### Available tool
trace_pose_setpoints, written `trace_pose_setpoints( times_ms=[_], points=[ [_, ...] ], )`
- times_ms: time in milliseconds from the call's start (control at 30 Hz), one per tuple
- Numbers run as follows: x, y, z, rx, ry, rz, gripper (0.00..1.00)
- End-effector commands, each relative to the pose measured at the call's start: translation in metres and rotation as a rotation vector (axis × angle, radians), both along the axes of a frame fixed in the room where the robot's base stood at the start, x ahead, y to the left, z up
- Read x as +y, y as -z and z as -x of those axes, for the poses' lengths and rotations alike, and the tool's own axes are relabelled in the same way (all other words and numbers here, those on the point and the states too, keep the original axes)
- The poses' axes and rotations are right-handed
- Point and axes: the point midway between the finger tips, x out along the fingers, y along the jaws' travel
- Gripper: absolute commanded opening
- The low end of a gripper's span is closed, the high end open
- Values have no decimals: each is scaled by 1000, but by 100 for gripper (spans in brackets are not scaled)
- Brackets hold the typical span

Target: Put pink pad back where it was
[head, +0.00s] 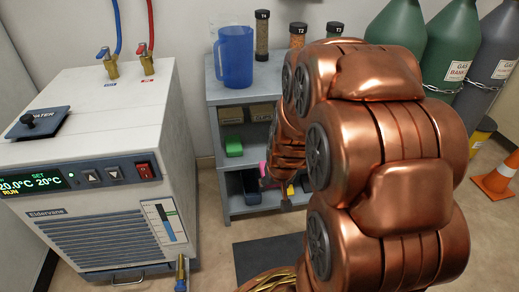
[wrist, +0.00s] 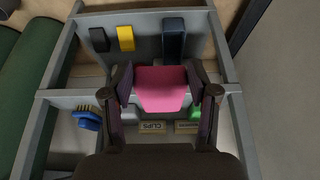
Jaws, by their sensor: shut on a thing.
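The pink pad (wrist: 162,88) sits between the two fingers of my gripper (wrist: 160,80) in the wrist view. My gripper is shut on it, with a finger at each side of the pad. In the head view only a small pink sliver of the pad (head: 263,168) shows beside my copper-coloured arm, which hides most of the gripper. The pad is in front of the grey shelf unit (head: 228,96), near its lower levels. I cannot tell whether the pad touches a shelf.
A green block (head: 233,146) lies on the middle shelf. Lower down are a dark blue tray (wrist: 173,40), a yellow item (wrist: 126,38) and a black item (wrist: 99,39). A blue brush (wrist: 87,119) lies at left. A blue jug (head: 234,57) tops the unit; a chiller (head: 95,170) stands left.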

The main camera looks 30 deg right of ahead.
Motion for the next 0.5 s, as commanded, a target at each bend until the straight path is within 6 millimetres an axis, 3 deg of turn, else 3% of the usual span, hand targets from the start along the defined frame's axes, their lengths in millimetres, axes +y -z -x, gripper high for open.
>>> trace_pose_setpoints(
  times_ms=[500],
  points=[
    [-10,-7,-31,8,-5,-2,31]
  ],
)
